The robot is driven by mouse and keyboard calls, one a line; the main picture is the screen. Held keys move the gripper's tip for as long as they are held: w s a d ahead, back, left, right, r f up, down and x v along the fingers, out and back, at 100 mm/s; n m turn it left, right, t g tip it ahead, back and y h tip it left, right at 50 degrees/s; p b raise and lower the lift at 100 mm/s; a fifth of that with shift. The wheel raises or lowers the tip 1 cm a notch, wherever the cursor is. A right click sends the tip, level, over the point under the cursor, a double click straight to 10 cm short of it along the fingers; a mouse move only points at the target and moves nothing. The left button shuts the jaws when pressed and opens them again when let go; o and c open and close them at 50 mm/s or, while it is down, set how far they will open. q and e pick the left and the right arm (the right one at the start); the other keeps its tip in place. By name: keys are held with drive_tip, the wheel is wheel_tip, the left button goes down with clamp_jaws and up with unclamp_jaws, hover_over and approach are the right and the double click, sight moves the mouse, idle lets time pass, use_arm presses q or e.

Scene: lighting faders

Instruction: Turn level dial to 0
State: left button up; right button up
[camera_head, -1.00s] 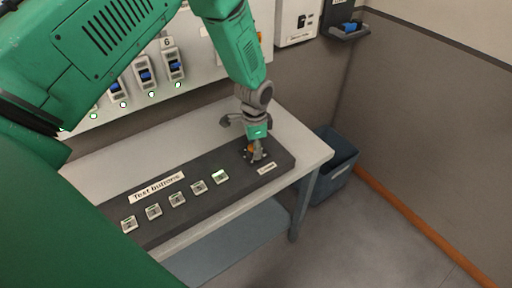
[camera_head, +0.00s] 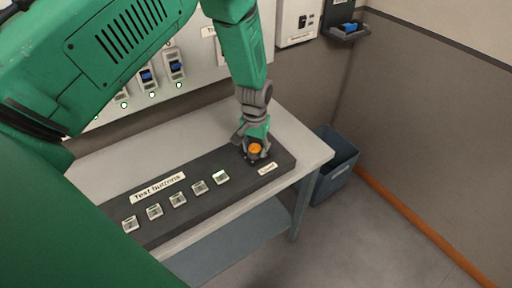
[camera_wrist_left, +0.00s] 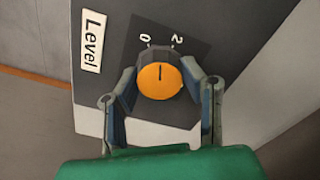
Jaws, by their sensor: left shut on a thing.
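The level dial (camera_wrist_left: 160,80) is a dark knob with an orange cap, beside the "Level" label (camera_wrist_left: 93,41). Its dark pointer line points up in the left wrist view, between the "0" mark (camera_wrist_left: 146,38) and the "2" mark (camera_wrist_left: 177,38). My left gripper (camera_wrist_left: 158,88) is shut on the dial, one finger on each side. In the head view the orange cap (camera_head: 255,148) shows at the right end of the dark panel (camera_head: 215,160), with my left gripper (camera_head: 253,150) around it. My right gripper is not in view.
Several test buttons (camera_head: 178,199) run along the panel left of the dial, the rightmost lit green. Wall faders (camera_head: 147,78) stand behind the table (camera_head: 313,150). A blue-grey bin (camera_head: 340,160) is on the floor to the right.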

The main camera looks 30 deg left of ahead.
sight(256, 147)
use_arm(q)
drive_tip(key=n, duration=0.5)
drive_tip(key=shift+s+n, duration=0.1)
drive_tip(key=shift+n, duration=0.2)
drive_tip(key=n, duration=0.5)
drive_tip(key=shift+f+n+p, duration=0.1)
drive_tip(key=shift+n+p, duration=0.2)
drive_tip(key=o, duration=1.1)
drive_tip(key=shift+o, duration=0.2)
drive_tip(key=shift+r, duration=0.45)
wheel_tip(256, 147, up, 11)
